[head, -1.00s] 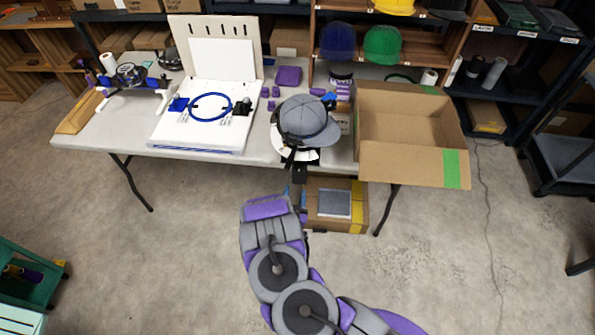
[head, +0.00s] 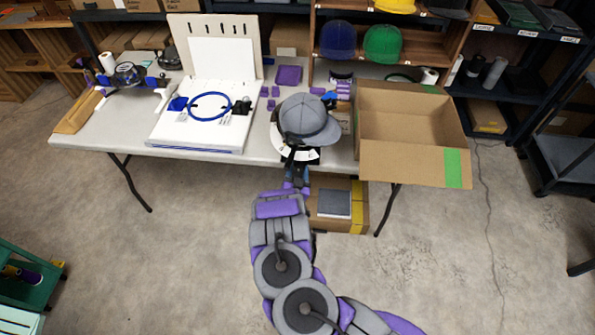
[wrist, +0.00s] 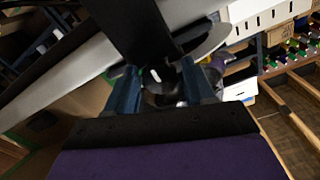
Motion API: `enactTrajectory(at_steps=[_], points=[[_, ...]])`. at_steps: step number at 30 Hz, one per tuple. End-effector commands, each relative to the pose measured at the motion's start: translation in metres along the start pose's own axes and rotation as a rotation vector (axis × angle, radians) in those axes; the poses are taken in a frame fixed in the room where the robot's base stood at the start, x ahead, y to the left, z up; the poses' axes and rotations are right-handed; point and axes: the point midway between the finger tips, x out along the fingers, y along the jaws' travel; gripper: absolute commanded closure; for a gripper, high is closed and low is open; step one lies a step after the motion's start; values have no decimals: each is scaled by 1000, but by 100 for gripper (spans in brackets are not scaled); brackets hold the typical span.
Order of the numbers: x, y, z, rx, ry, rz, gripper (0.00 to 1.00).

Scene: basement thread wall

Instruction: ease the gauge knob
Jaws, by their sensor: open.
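A white dial face with dark marks (head: 309,154), which looks like the gauge, sits at the table's front edge under a grey cap (head: 308,118). My gripper (head: 297,180) is just below and in front of it. In the wrist view my gripper (wrist: 163,82) is open, with its two blue fingers apart. A dark rounded part with a white mark (wrist: 155,75), perhaps the knob, shows between the fingers. I cannot tell whether either finger touches it. A black plate (wrist: 135,30) hides part of the view above it. The knob is not clear in the head view.
The table (head: 130,130) holds a white board with a blue ring (head: 209,106) to the left and an open cardboard box (head: 405,120) to the right. Another box (head: 338,205) is under the table, close to my arm. The floor in front is clear.

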Motion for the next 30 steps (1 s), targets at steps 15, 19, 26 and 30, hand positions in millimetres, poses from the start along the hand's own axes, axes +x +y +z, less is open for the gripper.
enactTrajectory(at_steps=[15, 19, 26, 30], points=[[0, 0, 0, 0, 0, -1, 88], [0, 0, 0, -9, 0, 0, 88], [0, -1, -1, -84, -1, -2, 88], [0, -1, -2, -178, -1, -3, 88]])
